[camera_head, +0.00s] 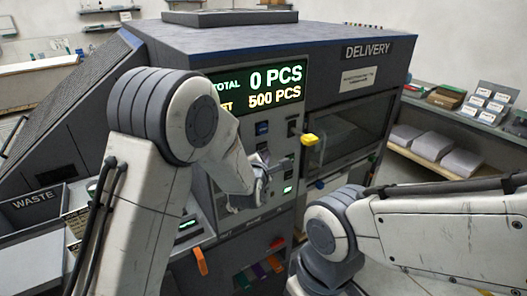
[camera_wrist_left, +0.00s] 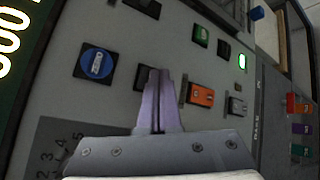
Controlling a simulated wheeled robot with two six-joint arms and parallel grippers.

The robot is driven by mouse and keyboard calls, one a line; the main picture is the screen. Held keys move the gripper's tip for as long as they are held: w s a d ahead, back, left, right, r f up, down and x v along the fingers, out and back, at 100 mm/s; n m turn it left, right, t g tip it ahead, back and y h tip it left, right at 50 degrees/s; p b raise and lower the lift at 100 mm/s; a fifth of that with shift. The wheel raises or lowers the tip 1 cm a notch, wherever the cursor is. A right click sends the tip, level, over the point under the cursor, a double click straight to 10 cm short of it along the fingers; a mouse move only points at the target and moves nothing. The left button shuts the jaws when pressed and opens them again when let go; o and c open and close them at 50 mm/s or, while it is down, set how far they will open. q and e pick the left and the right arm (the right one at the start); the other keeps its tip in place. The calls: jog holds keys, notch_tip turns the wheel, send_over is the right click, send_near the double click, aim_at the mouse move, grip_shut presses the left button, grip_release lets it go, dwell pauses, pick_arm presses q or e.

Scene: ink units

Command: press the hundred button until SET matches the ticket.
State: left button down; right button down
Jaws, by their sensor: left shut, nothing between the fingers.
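The display (camera_head: 262,87) on the machine's front shows TOTAL 0 PCS and, below it, 500 PCS; the start of the SET line is hidden by my left arm. My left gripper (camera_head: 264,160) is shut and empty in front of the button panel under the display. In the left wrist view its fingertips (camera_wrist_left: 159,75) overlap a dark button (camera_wrist_left: 142,78), between a blue round button (camera_wrist_left: 97,63) and an orange button (camera_wrist_left: 200,95). I cannot tell whether they touch it. The hundred button's label is not readable. I cannot identify the ticket. My right gripper is out of view.
A yellow knob (camera_head: 310,140) stands out right of the panel, beside the DELIVERY window (camera_head: 347,120). A white label (camera_head: 358,79) above that window is too small to read. A WASTE bin (camera_head: 35,200) is at left. Shelves (camera_head: 440,150) stand at right.

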pick_arm(q)
jog(key=shift+s+d, duration=0.25)
jog(key=shift+s, duration=0.05)
jog(key=s+d+b, duration=0.1)
jog(key=s, duration=0.1)
jog(key=s+d, duration=0.2)
jog(key=shift+b, duration=0.4)
dwell(0.6)
